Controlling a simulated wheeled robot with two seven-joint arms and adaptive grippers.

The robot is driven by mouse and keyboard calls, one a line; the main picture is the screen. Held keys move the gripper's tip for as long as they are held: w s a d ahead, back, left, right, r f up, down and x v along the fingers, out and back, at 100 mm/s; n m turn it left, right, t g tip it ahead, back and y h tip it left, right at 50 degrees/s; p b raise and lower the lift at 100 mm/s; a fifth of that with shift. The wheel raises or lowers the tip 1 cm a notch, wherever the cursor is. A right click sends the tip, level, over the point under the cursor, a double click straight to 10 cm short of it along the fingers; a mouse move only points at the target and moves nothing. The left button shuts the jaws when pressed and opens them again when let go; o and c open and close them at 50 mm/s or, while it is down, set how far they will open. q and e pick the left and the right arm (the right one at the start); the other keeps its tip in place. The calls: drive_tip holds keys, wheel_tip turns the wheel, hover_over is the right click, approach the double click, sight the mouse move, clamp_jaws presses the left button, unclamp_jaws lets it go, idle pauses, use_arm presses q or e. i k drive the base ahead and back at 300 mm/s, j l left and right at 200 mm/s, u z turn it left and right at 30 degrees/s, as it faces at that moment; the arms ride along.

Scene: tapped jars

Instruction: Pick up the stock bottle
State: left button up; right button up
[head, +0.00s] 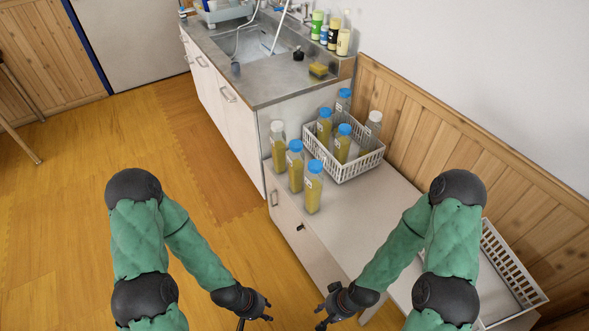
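Several clear bottles with yellow-green contents stand on the white counter; I cannot tell which one is the stock bottle. Outside the basket are a white-capped bottle (279,150), a blue-capped bottle (296,172) and a nearer blue-capped bottle (313,192). Inside the white basket (350,171) are two blue-capped yellow bottles (342,148) (324,130), a clearer blue-capped bottle (344,103) and a clearer white-capped bottle (373,127). My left gripper (256,318) and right gripper (320,317) are low in front, apart from all bottles. Both look open and empty.
An empty-looking white basket (508,272) sits at the counter's right end. The counter (350,220) between the baskets is clear. Behind is a sink (262,45) with a sponge (318,70) and several small bottles (333,33). A wood-panelled wall (440,125) borders the right.

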sight(296, 156)
drive_tip(key=z, duration=1.95)
drive_tip(key=u, duration=1.95)
drive_tip(key=i+j, duration=0.35)
drive_tip(key=i+j+z, duration=0.15)
drive_tip(key=i+j, duration=0.2)
drive_tip(key=j, duration=0.2)
drive_tip(key=i+j, duration=0.35)
drive_tip(key=j, duration=0.15)
drive_tip(key=i+j+z, duration=0.15)
drive_tip(key=i+j, duration=0.2)
drive_tip(key=j, duration=0.1)
